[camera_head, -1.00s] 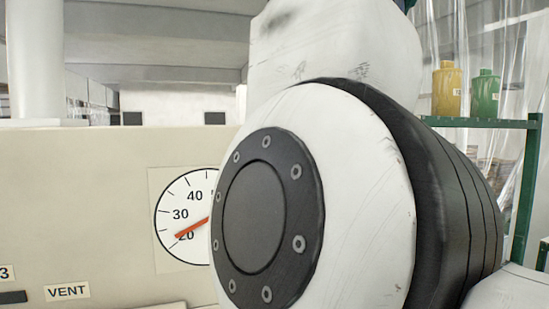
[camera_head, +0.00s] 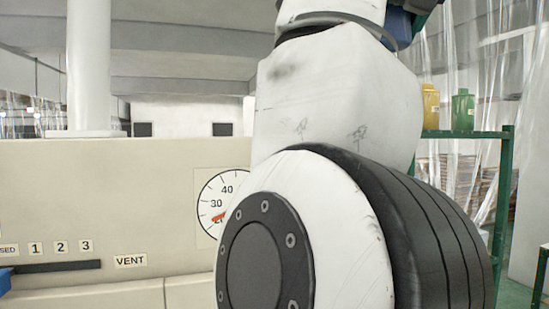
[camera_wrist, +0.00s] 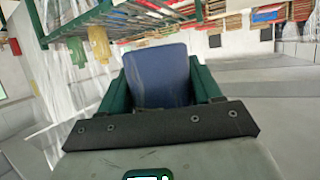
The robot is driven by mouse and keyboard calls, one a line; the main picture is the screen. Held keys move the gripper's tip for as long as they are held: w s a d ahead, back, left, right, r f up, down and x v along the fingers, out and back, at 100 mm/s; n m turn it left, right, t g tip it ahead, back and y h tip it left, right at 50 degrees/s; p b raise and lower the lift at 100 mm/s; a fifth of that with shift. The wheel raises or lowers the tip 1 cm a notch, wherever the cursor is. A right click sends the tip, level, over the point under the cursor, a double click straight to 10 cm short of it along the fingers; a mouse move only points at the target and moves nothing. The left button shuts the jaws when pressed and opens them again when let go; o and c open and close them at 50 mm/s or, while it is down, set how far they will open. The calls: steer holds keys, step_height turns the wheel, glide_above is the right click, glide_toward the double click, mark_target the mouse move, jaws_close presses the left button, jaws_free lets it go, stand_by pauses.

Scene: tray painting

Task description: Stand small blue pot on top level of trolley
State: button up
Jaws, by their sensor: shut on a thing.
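The small blue pot (camera_wrist: 158,76) sits between the two dark green fingers of my gripper (camera_wrist: 160,90) in the wrist view. The gripper is shut on it, one finger on each side. The pot's far end is in the open, and its near part is hidden by the dark gripper bar. In the head view my arm fills the middle and right, and the gripper cannot be made out clearly.
A green-framed rack (camera_head: 468,134) stands at the right, with a yellow bottle (camera_head: 430,107) and a green bottle (camera_head: 462,111) on its top level. A beige panel (camera_head: 100,195) with a dial (camera_head: 212,203) is at the left. Clear plastic curtains hang behind the rack.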

steer(key=shift+s+f, duration=0.5)
steer(key=shift+f, duration=0.05)
steer(key=s+d+f, duration=0.1)
steer(key=s+f, duration=0.2)
steer(key=f, duration=2.3)
steer(key=s+f+y, duration=0.1)
steer(key=s+f, duration=0.2)
steer(key=f, duration=2.4)
steer(key=s+d+f+n, duration=0.1)
steer(key=s+f, duration=0.3)
steer(key=f, duration=2.3)
steer(key=shift+d, duration=0.3)
